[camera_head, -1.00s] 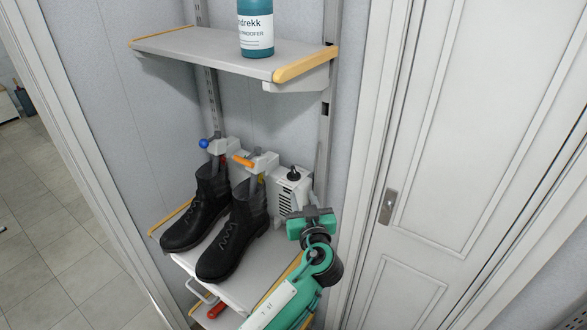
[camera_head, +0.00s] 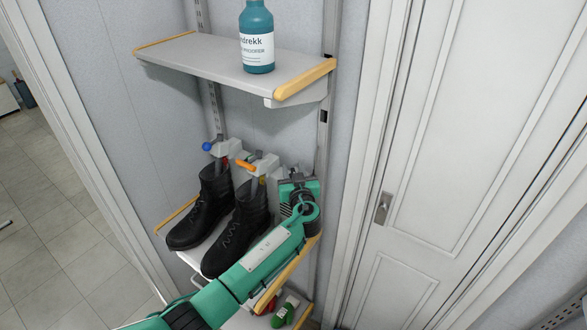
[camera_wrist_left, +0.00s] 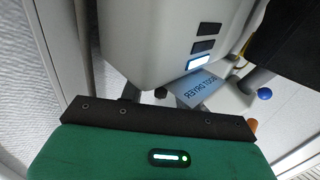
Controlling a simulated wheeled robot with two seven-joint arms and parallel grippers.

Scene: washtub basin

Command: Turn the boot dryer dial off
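In the head view, my green left gripper (camera_head: 298,188) covers most of the box, and the dial is hidden there. In the left wrist view, two dark fingers of my left gripper (camera_wrist_left: 158,93) stand apart just below the box. A small black piece between them may be the dial; contact cannot be told. My right gripper is not in view.
Two black boots (camera_head: 205,212) stand on the lower shelf, left of my gripper. Blue-tipped (camera_head: 207,146) and orange-tipped (camera_head: 246,165) levers rise behind them. A teal bottle (camera_head: 257,40) stands on the upper shelf (camera_head: 190,55). A white door (camera_head: 460,150) is at right.

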